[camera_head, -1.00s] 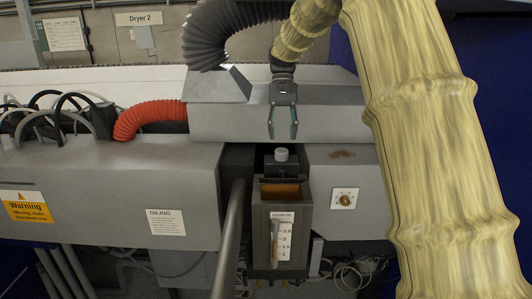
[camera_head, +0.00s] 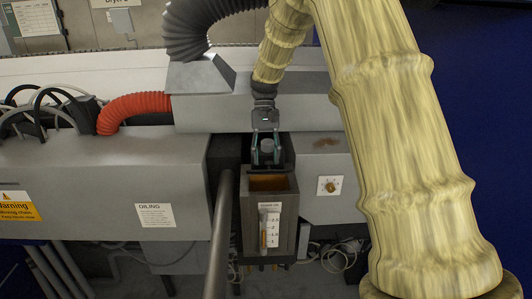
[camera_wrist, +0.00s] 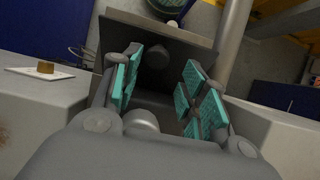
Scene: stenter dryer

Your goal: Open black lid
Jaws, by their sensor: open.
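The black lid (camera_head: 269,161) lies at the rear of a narrow grey oil box, with a round grey knob (camera_head: 267,145) on top. Orange-brown shows in the front part of the box (camera_head: 268,232). My gripper (camera_head: 266,160) is open above the lid, its two teal-padded fingers pointing down on either side of the knob. Contact with the knob cannot be told.
A vertical grey pipe (camera_head: 220,235) stands just left of the box. A dial on a white plate (camera_head: 329,186) is to the right. A grey housing (camera_head: 205,112) lies behind, with a ribbed dark hose (camera_head: 183,35) above and a red hose (camera_head: 130,110) at left.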

